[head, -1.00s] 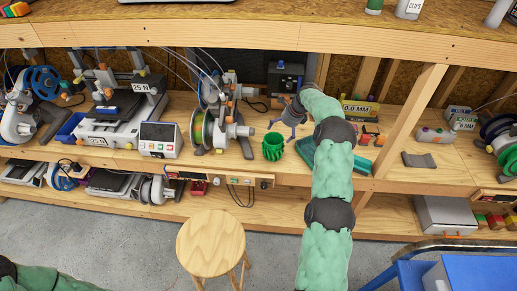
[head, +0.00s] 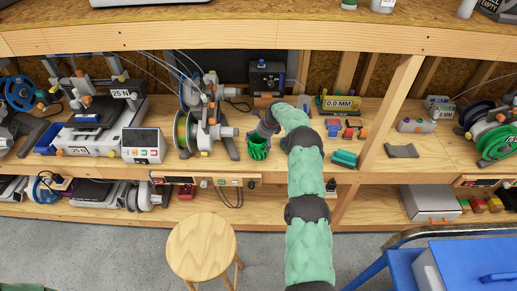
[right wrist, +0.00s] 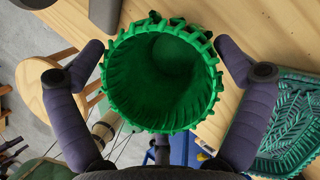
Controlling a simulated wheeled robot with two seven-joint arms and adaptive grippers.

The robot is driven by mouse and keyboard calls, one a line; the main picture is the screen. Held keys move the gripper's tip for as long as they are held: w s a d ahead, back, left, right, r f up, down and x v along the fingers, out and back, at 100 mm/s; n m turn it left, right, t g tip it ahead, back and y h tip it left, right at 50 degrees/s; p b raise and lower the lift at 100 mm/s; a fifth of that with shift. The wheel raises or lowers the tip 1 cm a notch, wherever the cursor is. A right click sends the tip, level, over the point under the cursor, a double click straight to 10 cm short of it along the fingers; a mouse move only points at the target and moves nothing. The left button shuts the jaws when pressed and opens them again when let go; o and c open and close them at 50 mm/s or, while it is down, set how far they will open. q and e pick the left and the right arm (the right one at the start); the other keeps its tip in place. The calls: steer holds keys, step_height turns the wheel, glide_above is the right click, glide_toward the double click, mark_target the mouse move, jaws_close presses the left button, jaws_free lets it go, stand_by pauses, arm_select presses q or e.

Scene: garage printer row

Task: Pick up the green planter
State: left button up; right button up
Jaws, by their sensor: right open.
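The green planter (head: 258,150) is a ribbed open cup standing upright near the front edge of the workbench shelf. My right gripper (head: 264,132) is at the planter in the head view. In the right wrist view my right gripper (right wrist: 160,50) is open, with one finger on each side of the planter. Whether the fingers touch it I cannot tell. My left gripper is not in view.
A printer with a spool (head: 188,132) stands close left of the planter. A teal tray (head: 344,158) lies right of my arm, with small coloured blocks (head: 350,130) behind it. A wooden stool (head: 201,246) and a blue cart (head: 405,268) stand in front.

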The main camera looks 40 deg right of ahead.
steer(key=c, duration=1.3)
